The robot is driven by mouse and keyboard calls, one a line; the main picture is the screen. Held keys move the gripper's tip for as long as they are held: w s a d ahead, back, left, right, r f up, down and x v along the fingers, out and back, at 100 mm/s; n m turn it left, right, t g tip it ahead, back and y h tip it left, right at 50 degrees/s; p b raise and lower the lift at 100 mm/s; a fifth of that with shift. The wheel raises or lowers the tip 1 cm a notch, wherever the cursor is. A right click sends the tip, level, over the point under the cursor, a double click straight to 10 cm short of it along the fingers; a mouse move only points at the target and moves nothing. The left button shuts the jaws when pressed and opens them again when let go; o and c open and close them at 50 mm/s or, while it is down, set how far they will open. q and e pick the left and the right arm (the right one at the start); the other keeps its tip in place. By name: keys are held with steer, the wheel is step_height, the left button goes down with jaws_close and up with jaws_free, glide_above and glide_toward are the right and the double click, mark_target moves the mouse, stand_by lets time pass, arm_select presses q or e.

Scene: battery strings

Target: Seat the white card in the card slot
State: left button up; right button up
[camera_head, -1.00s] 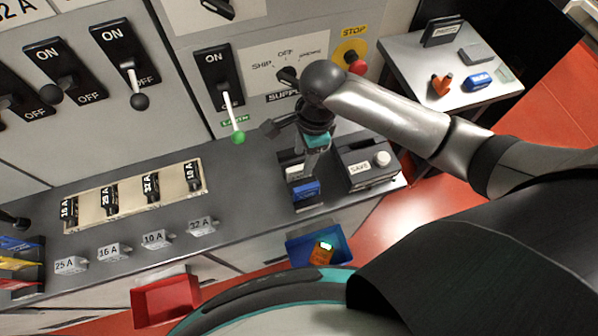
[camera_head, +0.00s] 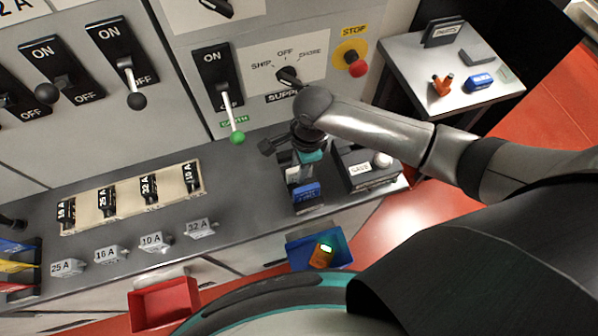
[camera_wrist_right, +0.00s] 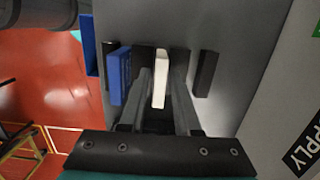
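The white card (camera_head: 293,174) stands in a small dark holder on the grey bench, beside a blue block (camera_head: 306,192). In the right wrist view the white card (camera_wrist_right: 160,80) stands between dark upright pieces, with the blue block (camera_wrist_right: 118,78) to its left. My right gripper (camera_wrist_right: 162,75) points down at the card, one finger on each side of it. The fingers look apart, with narrow gaps to the card. In the head view my right gripper (camera_head: 300,168) partly hides the holder. How deep the card sits in the slot cannot be told. My left gripper is not in view.
A box labelled SAVE (camera_head: 362,170) stands close right of the holder. The green-tipped lever (camera_head: 237,138) and supply knob (camera_head: 288,76) are on the panel behind. A blue bin (camera_head: 303,251) with an orange device hangs below. A side table (camera_head: 410,55) is at right.

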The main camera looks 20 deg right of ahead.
jaws_close()
stand_by(0.4)
